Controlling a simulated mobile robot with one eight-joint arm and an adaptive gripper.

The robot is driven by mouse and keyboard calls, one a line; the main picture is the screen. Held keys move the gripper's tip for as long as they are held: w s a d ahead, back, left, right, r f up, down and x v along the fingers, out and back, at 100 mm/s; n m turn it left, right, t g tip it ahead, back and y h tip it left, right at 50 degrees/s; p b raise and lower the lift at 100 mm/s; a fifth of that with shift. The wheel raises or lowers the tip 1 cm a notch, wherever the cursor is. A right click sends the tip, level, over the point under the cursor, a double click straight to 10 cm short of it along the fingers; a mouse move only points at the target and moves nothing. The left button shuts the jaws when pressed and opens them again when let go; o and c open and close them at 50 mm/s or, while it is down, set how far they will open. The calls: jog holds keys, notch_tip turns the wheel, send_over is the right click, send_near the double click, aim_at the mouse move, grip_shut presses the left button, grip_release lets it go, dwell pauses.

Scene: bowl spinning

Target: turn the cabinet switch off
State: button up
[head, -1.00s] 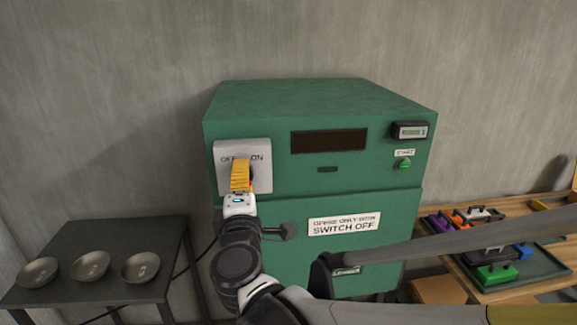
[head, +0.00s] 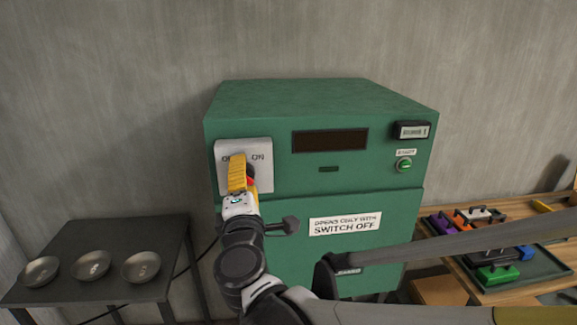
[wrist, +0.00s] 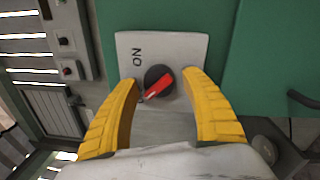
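The green cabinet (head: 280,165) stands against the wall. Its switch is a black round knob with a red pointer (wrist: 159,82) on a pale plate (head: 257,151) at the upper left of its front. OFF and ON are marked on the plate; the wrist view shows ON, while OFF is not readable there. The pointer lies slanted in the wrist view. My gripper (wrist: 161,79) is in front of the switch, its yellow fingers open, one on each side of the knob with a small gap to it. In the head view my gripper (head: 238,172) hides most of the knob.
A dark handle (head: 290,224) sticks out right of my wrist, near the sign reading SWITCH OFF (head: 345,224). A round green button (head: 404,165) is at upper right. Bowls (head: 93,265) stand on a dark table at left; a tray of coloured parts (head: 540,264) is at right.

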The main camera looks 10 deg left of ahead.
jog(key=shift+s, duration=0.1)
jog(key=v, duration=1.1)
jog(key=shift+s, duration=0.45)
jog(key=shift+d+f, duration=0.1)
jog(key=w+d+f+m+g+h+b, duration=0.2)
jog(key=d+f+m+g+h, duration=0.3)
jog(key=d, duration=0.6)
jog(key=w+d+f+m+h+b, duration=0.1)
jog(key=d+f+m+h+b, duration=0.1)
jog(key=d+f+m, duration=0.7)
jog(key=s+d+f+m+g+y+b, duration=0.2)
jog(key=s+d+f+m+g+b, duration=0.3)
jog(key=s+d+f+m, duration=0.4)
jog(key=s+d+f+g, duration=0.1)
jog(key=s+d, duration=0.1)
jog(key=shift+d+f, duration=0.2)
jog(key=shift+d, duration=0.15)
